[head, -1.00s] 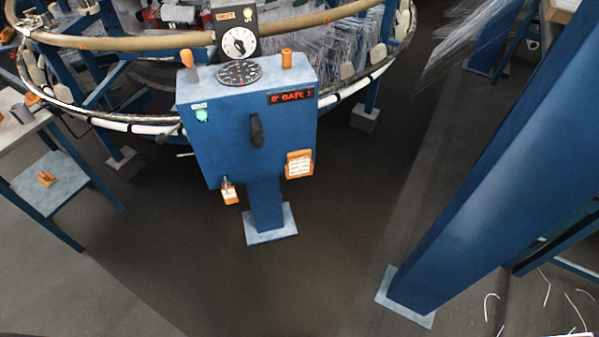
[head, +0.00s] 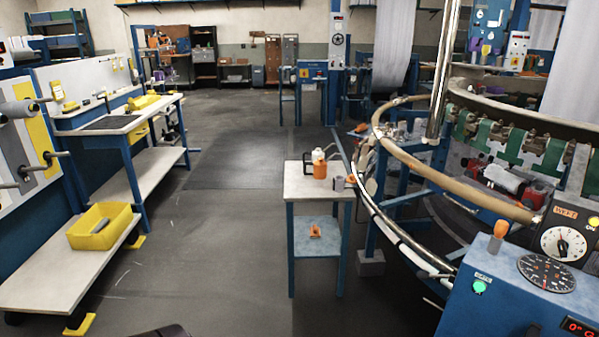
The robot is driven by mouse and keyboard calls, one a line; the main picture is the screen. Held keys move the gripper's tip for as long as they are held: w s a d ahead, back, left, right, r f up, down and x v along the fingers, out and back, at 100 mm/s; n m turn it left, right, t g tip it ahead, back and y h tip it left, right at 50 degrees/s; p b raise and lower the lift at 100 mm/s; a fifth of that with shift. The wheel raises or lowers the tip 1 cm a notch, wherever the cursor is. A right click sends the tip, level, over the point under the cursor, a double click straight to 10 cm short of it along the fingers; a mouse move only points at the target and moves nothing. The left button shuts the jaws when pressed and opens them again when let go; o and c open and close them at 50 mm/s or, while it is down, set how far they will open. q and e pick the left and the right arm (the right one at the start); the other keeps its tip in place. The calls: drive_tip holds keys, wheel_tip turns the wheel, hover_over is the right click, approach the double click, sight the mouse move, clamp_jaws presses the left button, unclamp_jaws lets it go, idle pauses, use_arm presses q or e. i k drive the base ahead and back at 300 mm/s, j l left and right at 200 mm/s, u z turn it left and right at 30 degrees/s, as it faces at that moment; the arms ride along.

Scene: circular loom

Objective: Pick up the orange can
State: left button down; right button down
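An orange container with a white upper part (head: 319,165), the likeliest orange can, stands upright on the top of a small white-topped table (head: 302,188) with blue legs, near the middle of the head view. A dark frame-like shape is just left of it. Neither of my grippers shows in the head view.
An orange item (head: 315,231) lies on the table's lower shelf (head: 318,245). The circular loom's ring (head: 440,180) and blue control box (head: 500,305) fill the right. A workbench (head: 110,122) and a yellow bin (head: 88,236) on a low bench stand left. Open floor (head: 215,240) lies between.

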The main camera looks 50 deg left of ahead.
sight(320, 166)
drive_tip(key=u, duration=1.55)
drive_tip(key=i+j+u, duration=0.2)
drive_tip(key=i+u, duration=0.15)
drive_tip(key=i, duration=0.2)
drive_tip(key=i+u, duration=0.35)
drive_tip(key=i, duration=0.25)
drive_tip(key=i+u, duration=0.35)
drive_tip(key=i, duration=0.2)
drive_tip(key=i+j, duration=0.1)
drive_tip(key=i, duration=0.65)
drive_tip(key=i+j, duration=0.1)
drive_tip(key=i, duration=0.7)
drive_tip(key=i+z, duration=0.25)
drive_tip(key=z, duration=0.2)
drive_tip(key=i+j+z, duration=0.15)
drive_tip(key=z, duration=0.3)
drive_tip(key=i+j+z, duration=0.2)
drive_tip(key=z, duration=0.25)
drive_tip(key=i+j+z, duration=0.25)
drive_tip(key=z, duration=0.2)
